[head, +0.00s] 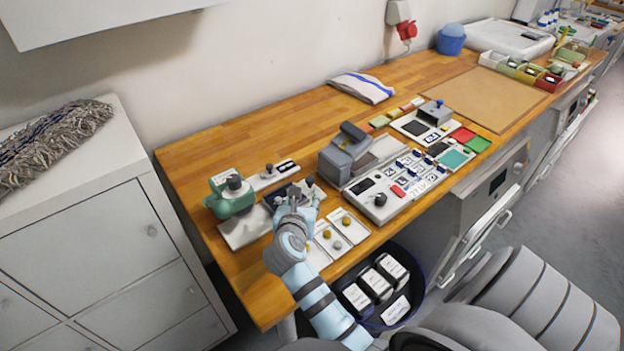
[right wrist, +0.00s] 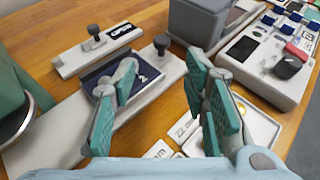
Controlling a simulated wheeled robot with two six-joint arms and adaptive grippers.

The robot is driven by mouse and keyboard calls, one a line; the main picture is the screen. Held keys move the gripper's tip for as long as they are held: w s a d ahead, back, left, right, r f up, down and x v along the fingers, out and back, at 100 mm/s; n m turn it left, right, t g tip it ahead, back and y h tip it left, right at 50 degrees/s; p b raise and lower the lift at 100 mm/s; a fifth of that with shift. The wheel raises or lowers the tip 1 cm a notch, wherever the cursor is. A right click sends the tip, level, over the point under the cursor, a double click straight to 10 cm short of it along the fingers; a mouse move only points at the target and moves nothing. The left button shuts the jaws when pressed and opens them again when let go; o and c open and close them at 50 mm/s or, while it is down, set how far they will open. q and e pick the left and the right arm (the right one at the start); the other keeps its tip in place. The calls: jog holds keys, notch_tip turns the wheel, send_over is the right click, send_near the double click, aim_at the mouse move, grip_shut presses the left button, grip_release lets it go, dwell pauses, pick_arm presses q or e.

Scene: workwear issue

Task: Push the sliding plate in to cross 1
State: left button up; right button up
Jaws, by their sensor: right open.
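A long white plate (right wrist: 55,120) with a dark blue inset and a dark knob (right wrist: 162,43) at its far end looks like the sliding plate. It runs up to the green device (head: 231,193) at the left end of the bench. Its near end also shows as a white base in the head view (head: 243,228). My right gripper (head: 293,203) is over the inset's right side. In the right wrist view, its fingers (right wrist: 165,100) are apart with nothing between them and partly hide the inset. I cannot make out cross 1. My left gripper is not in view.
A white strip with a knob and dark label (head: 273,175) lies behind the plate. White trays with round pieces (head: 326,237) lie right of my gripper. A grey box device (head: 346,150) and a control panel (head: 382,197) stand farther right. Bare wood lies behind and left.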

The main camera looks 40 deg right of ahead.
aim_at(309, 181)
jog(key=b+x, duration=0.2)
jog(key=x, duration=0.8)
jog(key=shift+w+d+f, duration=0.1)
jog(key=shift+d+f, duration=0.15)
jog(key=shift+w+d+f, duration=0.1)
jog(key=shift+w+d, duration=0.2)
jog(key=shift+d, duration=0.05)
jog(key=shift+c, duration=0.3)
grip_shut()
